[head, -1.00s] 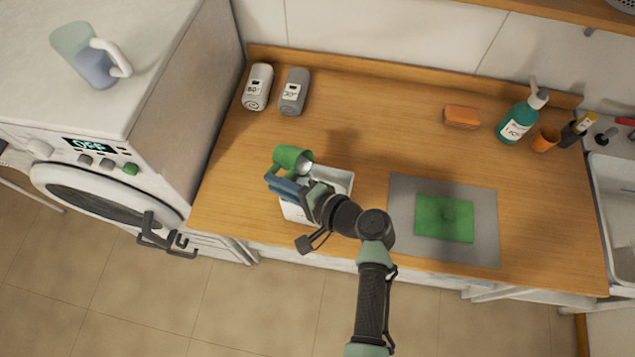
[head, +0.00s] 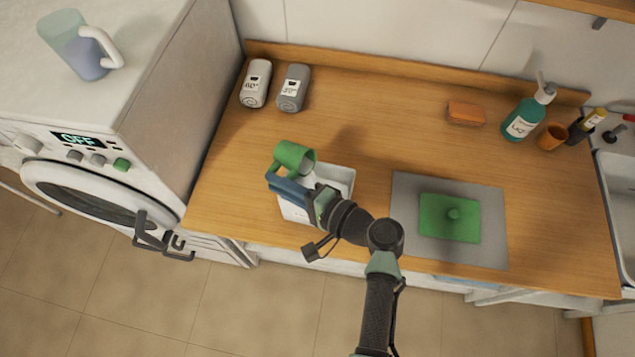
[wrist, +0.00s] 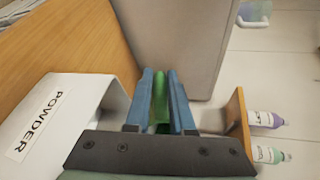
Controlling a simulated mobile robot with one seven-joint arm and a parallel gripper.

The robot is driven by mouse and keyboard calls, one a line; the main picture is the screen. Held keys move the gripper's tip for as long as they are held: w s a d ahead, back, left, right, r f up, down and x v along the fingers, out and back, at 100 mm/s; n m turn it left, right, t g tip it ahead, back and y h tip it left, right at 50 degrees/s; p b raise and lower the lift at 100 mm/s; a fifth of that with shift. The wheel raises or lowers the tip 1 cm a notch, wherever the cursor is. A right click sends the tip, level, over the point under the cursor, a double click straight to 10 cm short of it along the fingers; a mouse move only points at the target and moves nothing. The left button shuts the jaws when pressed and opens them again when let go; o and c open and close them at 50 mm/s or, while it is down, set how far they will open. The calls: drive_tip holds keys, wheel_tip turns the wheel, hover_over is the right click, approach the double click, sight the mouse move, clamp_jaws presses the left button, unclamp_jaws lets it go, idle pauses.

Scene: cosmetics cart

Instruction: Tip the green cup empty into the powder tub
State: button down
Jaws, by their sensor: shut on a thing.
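The green cup (head: 292,156) is tipped on its side above the white powder tub (head: 344,177), its mouth facing right and showing a grey inside. My gripper (head: 284,186) has blue fingers shut on the cup at its handle side. In the wrist view, a green strip of the cup (wrist: 160,100) shows between the two blue fingers. The tub stands on the wooden counter, and its POWDER label (wrist: 38,124) shows at the left there. My gripper and the cup hide most of the tub's inside, so its contents cannot be told.
A green lid-like plate with a knob (head: 452,215) lies on a grey mat (head: 490,247) to the right. An orange block (head: 466,113) and a teal bottle (head: 522,118) stand back right. The middle counter is clear.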

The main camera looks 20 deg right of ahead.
drive_tip(key=shift+s+d+f+t+y+b, duration=0.2)
drive_tip(key=shift+s+f+t+y+b, duration=0.25)
drive_tip(key=shift+b, duration=0.85)
drive_tip(key=shift+d+r+t+y+b, duration=0.1)
drive_tip(key=shift+r+t+y+b, duration=0.15)
drive_tip(key=shift+t+b, duration=0.9)
drive_tip(key=shift+f+g+b, duration=0.1)
drive_tip(key=shift+g+b, duration=0.4)
drive_tip(key=shift+b, duration=0.25)
drive_tip(key=shift+s+f+t+b, duration=0.1)
drive_tip(key=shift+t+b, duration=0.2)
drive_tip(key=shift+b, duration=0.7)
drive_tip(key=shift+r, duration=0.3)
drive_tip(key=shift+y, duration=0.3)
drive_tip(key=shift+s+d+f+t+b, duration=0.15)
drive_tip(key=shift+t+b, duration=0.25)
drive_tip(key=shift+b, duration=0.65)
